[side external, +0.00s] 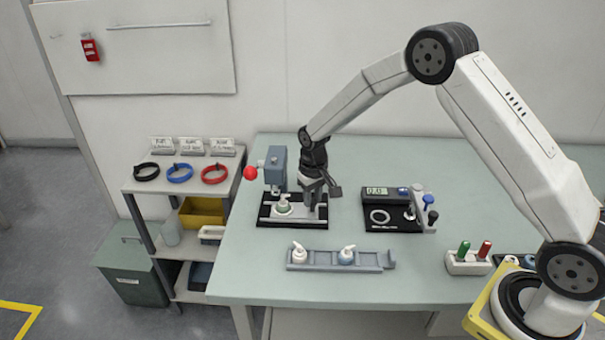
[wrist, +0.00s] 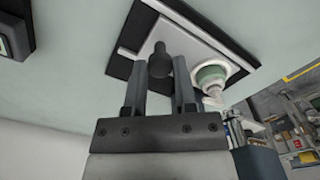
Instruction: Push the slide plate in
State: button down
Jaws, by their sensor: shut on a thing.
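The slide plate (wrist: 168,36) is a light grey plate on a black base (side external: 290,224) at the left of the table. It also shows in the side external view (side external: 302,214), partly hidden by my gripper. A dark upright knob (wrist: 157,60) stands on the plate. My gripper (side external: 313,203) is low over the right part of the plate. In the wrist view its two fingers (wrist: 160,68) are shut on the knob, one on each side. A white and green cap part (side external: 283,204) sits at the plate's left end, beside the gripper; it also shows in the wrist view (wrist: 211,76).
A grey-blue press (side external: 276,168) with a red ball handle (side external: 250,173) stands behind the cap part. A gauge station (side external: 385,222) stands right of my gripper. A grey tray (side external: 318,266) with two white pump tops lies in front. Table between them is clear.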

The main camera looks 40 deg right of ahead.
aim_at(304, 211)
jog(key=shift+w+a, duration=0.75)
jog(key=shift+w, duration=0.05)
jog(key=shift+c, duration=2)
grip_release()
jog(key=shift+r, duration=0.2)
notch_tip(304, 211, up, 8)
jog(key=shift+f, duration=0.25)
jog(key=shift+s, duration=0.15)
